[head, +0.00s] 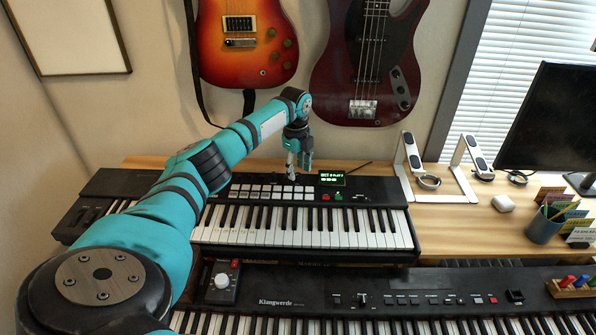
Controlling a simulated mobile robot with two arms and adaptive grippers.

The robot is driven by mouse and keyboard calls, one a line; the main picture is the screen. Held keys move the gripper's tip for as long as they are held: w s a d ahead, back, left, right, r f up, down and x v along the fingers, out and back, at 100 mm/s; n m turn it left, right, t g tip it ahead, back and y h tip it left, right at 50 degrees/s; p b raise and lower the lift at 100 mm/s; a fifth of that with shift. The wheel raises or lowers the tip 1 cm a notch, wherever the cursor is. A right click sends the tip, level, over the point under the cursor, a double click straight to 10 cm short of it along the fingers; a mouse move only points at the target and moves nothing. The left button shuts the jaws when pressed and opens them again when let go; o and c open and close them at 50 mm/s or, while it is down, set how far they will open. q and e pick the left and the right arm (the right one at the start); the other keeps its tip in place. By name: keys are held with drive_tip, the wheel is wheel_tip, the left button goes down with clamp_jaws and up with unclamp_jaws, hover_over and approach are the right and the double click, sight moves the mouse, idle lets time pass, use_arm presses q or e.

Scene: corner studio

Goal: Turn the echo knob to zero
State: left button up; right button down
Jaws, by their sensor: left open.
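My left arm reaches across from the left, and its gripper (293,174) points down over the control panel of the upper keyboard (365,188). The gripper is open, with its fingertips close to the panel behind the pale pads. I cannot tell whether they touch anything. No knob can be read as the echo knob; labels there are too small, and the gripper hides part of the panel. A small dark box with a light knob (221,281) sits on the lower keyboard (420,283) at its left end. My right gripper is not in view.
A lit green display (332,179) is just right of the gripper. Two guitars (245,45) hang on the wall behind. White stands (442,180), a pen cup (545,225) and a monitor (555,120) are on the right. The wooden desk (460,235) has bare space there.

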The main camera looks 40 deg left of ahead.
use_arm(q)
drive_tip(key=shift+f, duration=0.9)
drive_tip(key=shift+c, duration=0.2)
clamp_jaws()
drive_tip(key=shift+d+r+n+p, duration=0.1)
drive_tip(key=shift+r+n+p, duration=0.1)
drive_tip(key=shift+n+p, duration=0.35)
drive_tip(key=shift+w+f+n, duration=0.1)
drive_tip(key=shift+f+n, duration=0.05)
drive_tip(key=shift+n, duration=0.1)
